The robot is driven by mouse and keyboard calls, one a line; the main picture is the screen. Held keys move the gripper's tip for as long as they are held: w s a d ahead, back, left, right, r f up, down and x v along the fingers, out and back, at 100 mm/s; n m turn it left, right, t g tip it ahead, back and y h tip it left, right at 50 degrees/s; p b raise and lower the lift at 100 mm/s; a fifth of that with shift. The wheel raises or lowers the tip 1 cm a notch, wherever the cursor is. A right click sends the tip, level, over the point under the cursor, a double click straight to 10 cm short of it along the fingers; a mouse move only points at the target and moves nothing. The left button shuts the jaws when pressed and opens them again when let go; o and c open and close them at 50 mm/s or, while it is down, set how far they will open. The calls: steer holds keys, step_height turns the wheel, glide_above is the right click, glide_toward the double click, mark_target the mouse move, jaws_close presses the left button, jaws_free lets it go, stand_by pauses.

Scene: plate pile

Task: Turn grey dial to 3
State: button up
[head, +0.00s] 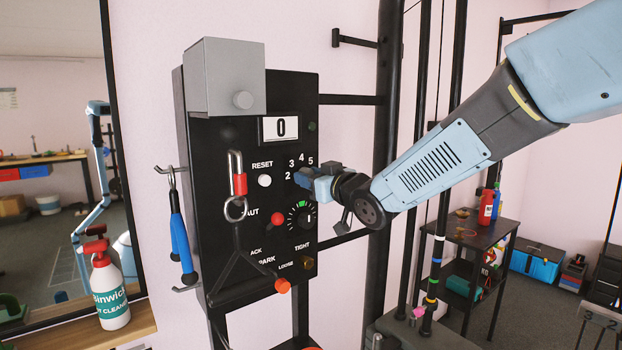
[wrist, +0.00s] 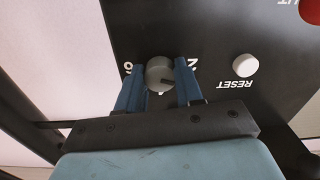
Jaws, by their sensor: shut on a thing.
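The grey dial (wrist: 158,72) is a round knob on the black panel (head: 220,150). In the wrist view it sits between the two blue fingers of my gripper (wrist: 161,80), one on each side of it. A dark line shows on the knob face, but I cannot tell which number it points to. In the head view my gripper (head: 301,176) is at the panel, just below the printed numbers 2, 3, 4 and 5, and it hides the dial. In the wrist view the numbers are upside down and partly covered.
A white RESET button (head: 265,181) and a red knob (head: 277,219) lie left of my gripper. A smaller dial (head: 301,216) is just below. A grey box (head: 225,77) juts out at top left, and a hanging handle (head: 239,182) is at left.

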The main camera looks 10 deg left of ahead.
steer(key=m, duration=0.4)
steer(key=shift+m, duration=0.4)
stand_by(0.4)
steer(key=o, duration=1)
steer(key=shift+o, duration=0.2)
steer(key=v, duration=1.3)
steer(key=shift+s+d, duration=0.25)
